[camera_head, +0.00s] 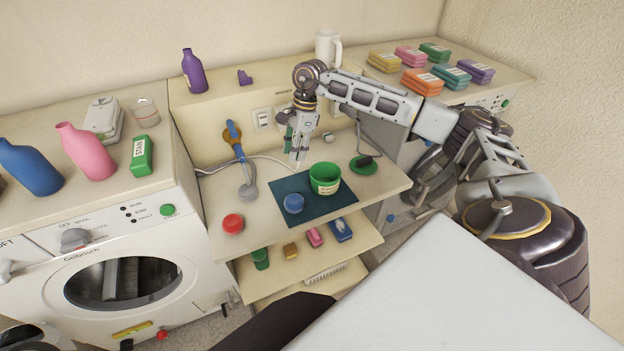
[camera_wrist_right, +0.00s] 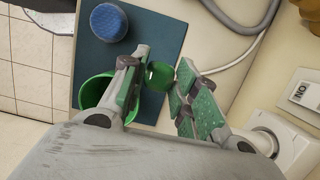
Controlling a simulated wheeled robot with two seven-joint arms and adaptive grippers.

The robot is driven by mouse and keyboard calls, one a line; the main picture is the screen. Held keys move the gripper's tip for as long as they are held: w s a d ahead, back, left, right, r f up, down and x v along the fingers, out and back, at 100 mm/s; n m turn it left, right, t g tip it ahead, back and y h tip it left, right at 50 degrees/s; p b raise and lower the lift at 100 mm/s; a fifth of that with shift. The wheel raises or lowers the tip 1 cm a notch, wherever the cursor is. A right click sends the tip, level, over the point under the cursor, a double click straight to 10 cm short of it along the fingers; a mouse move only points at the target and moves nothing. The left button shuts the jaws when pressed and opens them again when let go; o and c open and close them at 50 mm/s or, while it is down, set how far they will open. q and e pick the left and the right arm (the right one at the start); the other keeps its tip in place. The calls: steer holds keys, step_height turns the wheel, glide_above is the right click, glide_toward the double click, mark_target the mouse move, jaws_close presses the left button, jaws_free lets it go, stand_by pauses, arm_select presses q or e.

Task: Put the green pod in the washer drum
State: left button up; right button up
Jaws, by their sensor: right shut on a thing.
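My right gripper (camera_head: 298,158) hangs, fingers down, over the back of the dark blue mat, behind the green cup. In the right wrist view its fingers (camera_wrist_right: 162,68) are closed on a small rounded green pod (camera_wrist_right: 160,76), which sits between the fingertips. I cannot make out the pod in the head view. The white washer (camera_head: 190,255) stands at the left; its round drum opening (camera_head: 125,283) faces forward, dark with a grey shape inside. My left gripper is not in view.
A green cup (camera_head: 325,179) and a blue round pod (camera_head: 293,203) are on the mat (camera_head: 318,208). A red round pod (camera_head: 232,223) lies left of it. A blue-handled tool (camera_head: 236,140) and grey hose lie behind. Bottles and a green box (camera_head: 142,157) stand on the washer.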

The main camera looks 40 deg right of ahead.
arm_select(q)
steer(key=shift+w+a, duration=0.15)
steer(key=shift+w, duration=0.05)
arm_select(e)
steer(key=shift+f, duration=0.7)
step_height(320, 180, down, 3)
steer(key=shift+r, duration=0.1)
steer(key=shift+f+p, duration=0.3)
steer(key=shift+f, duration=0.15)
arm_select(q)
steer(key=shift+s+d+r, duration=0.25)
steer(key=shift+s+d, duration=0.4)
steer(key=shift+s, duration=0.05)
